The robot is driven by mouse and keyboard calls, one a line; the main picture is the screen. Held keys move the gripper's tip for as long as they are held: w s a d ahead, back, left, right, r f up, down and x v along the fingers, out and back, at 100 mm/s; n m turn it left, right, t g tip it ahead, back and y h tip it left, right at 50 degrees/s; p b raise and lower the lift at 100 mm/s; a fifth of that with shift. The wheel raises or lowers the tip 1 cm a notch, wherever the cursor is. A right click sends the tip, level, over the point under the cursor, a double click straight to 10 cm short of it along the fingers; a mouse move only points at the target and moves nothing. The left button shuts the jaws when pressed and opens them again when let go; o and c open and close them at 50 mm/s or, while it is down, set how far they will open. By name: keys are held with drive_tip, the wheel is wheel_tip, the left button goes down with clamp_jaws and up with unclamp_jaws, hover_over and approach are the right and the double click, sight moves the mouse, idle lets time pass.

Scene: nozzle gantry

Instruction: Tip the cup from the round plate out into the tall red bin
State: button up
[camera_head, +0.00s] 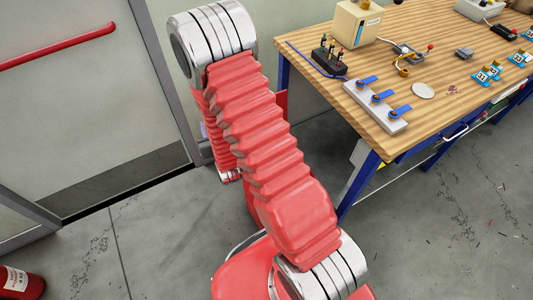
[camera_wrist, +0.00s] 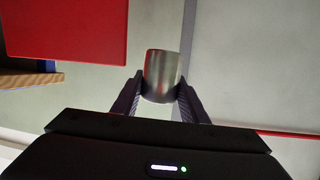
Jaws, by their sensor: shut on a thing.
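My gripper (camera_wrist: 160,92) is shut on a metallic grey cup (camera_wrist: 162,76) in the wrist view, with one finger on each side of it. I cannot tell which way the cup's mouth faces. A flat red surface (camera_wrist: 65,30), which looks like the tall red bin, fills the upper left of the wrist view, apart from the cup. A sliver of red (camera_head: 282,103) shows behind my arm in the head view. The round plate (camera_head: 423,91) lies on the bench, with nothing on it. My gripper and the cup are out of the head view.
The wooden workbench (camera_head: 455,50) carries a strip with blue levers (camera_head: 376,105), a black block with connectors (camera_head: 329,58) and a beige box (camera_head: 358,22). A door with a red bar (camera_head: 60,45) stands at the left. A fire extinguisher (camera_head: 20,283) is at the lower left.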

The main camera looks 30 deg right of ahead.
drive_tip(key=s+d+f+m+g+h, duration=0.1)
drive_tip(key=s+d+f+m+h, duration=0.1)
drive_tip(key=s+d+f, duration=0.3)
drive_tip(key=s+d+f+m+g+h, duration=0.1)
drive_tip(key=s+d+f+m+h, duration=0.15)
drive_tip(key=f, duration=0.55)
drive_tip(key=s+d+m+g+h, duration=0.2)
drive_tip(key=s+d+m+h, duration=0.1)
drive_tip(key=d, duration=0.4)
drive_tip(key=shift+s+d+h, duration=0.15)
drive_tip(key=shift+s+h, duration=0.4)
drive_tip(key=shift+s, duration=0.5)
drive_tip(key=shift+r+g, duration=0.1)
drive_tip(key=shift+g, duration=0.2)
drive_tip(key=shift+s+d+f+m+y, duration=0.1)
drive_tip(key=shift+d+f+m+y, duration=0.5)
drive_tip(key=shift+m+y, duration=1.4)
drive_tip(key=shift+w+d+f+m+y, duration=0.1)
drive_tip(key=shift+d+f+m+y, duration=0.5)
drive_tip(key=shift+y, duration=2.6)
drive_tip(key=shift+s+d+f+m+y, duration=0.15)
drive_tip(key=shift+d+m+y, duration=1.2)
drive_tip(key=shift+y, duration=1.25)
